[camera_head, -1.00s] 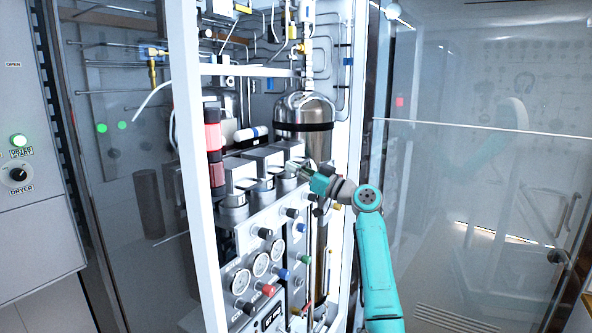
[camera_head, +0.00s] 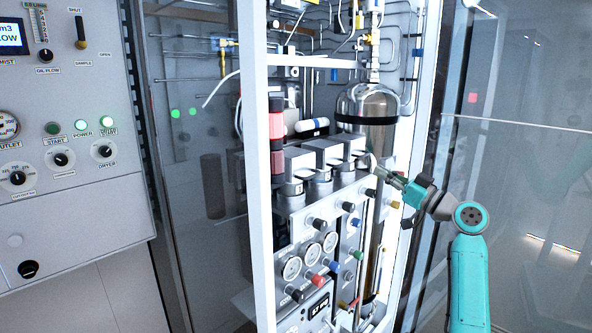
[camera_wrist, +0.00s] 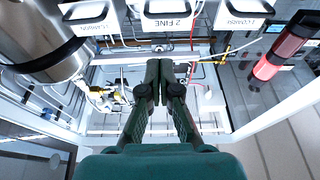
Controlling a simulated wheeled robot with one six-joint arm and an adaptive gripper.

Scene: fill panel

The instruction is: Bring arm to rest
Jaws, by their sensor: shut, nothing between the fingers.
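My gripper (camera_head: 378,168) is at the end of my teal arm, at the right side of the fill panel (camera_head: 256,150) in the head view. It is in front of the lower part of the steel cylinder (camera_head: 368,103). In the wrist view my gripper (camera_wrist: 159,70) shows its two dark green fingers together, with nothing between them. Beyond the fingertips are pipes and fittings inside the frame. I cannot tell whether the fingertips touch anything. The arm is raised and bent at its teal joint.
Filter housings (camera_head: 318,165), gauges (camera_head: 291,268) and coloured knobs fill the panel front. A red and black cylinder (camera_head: 277,135) stands at the left post. A grey control cabinet (camera_head: 70,200) is at the left. A glass panel (camera_head: 530,190) is at the right.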

